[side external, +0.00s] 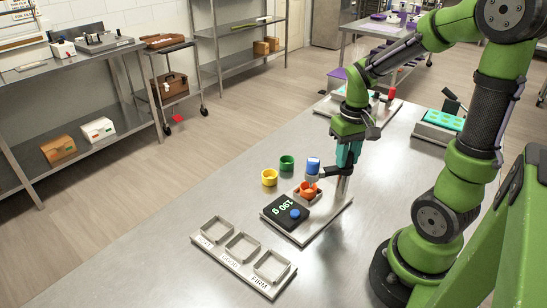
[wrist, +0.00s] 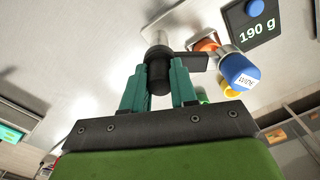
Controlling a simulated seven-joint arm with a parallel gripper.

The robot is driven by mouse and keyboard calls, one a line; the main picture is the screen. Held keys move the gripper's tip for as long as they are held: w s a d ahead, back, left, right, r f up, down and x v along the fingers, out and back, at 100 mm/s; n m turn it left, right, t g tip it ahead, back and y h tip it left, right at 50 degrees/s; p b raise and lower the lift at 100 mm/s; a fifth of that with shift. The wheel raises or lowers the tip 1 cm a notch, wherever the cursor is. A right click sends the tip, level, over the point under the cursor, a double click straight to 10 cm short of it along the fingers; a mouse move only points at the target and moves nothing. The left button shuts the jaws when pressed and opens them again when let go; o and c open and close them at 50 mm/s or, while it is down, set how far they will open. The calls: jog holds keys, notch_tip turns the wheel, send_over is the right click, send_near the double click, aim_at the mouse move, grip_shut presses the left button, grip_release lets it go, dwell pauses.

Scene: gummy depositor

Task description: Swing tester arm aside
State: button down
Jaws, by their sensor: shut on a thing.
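The tester stands on a pale base plate (side external: 322,222) with an upright metal post (side external: 343,188). Its dark tester arm (side external: 333,173) reaches left from the post to a blue-capped probe (side external: 313,165). My gripper (side external: 348,155) points down at the top of the post. In the wrist view its teal fingers (wrist: 158,85) are shut on the black hub of the tester arm (wrist: 158,68).
A black scale (side external: 287,212) reads 190 g. A yellow cup (side external: 269,177) and a green cup (side external: 287,162) stand to the left. A three-compartment tray (side external: 242,262) lies in front. A teal mould (side external: 440,120) is at the back right. The table's left part is clear.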

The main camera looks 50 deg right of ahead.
jog(key=n, duration=0.5)
jog(key=shift+n, duration=0.3)
jog(key=n, duration=0.5)
jog(key=shift+n, duration=0.3)
jog(key=c, duration=0.9)
grip_release()
notch_tip(320, 180, up, 17)
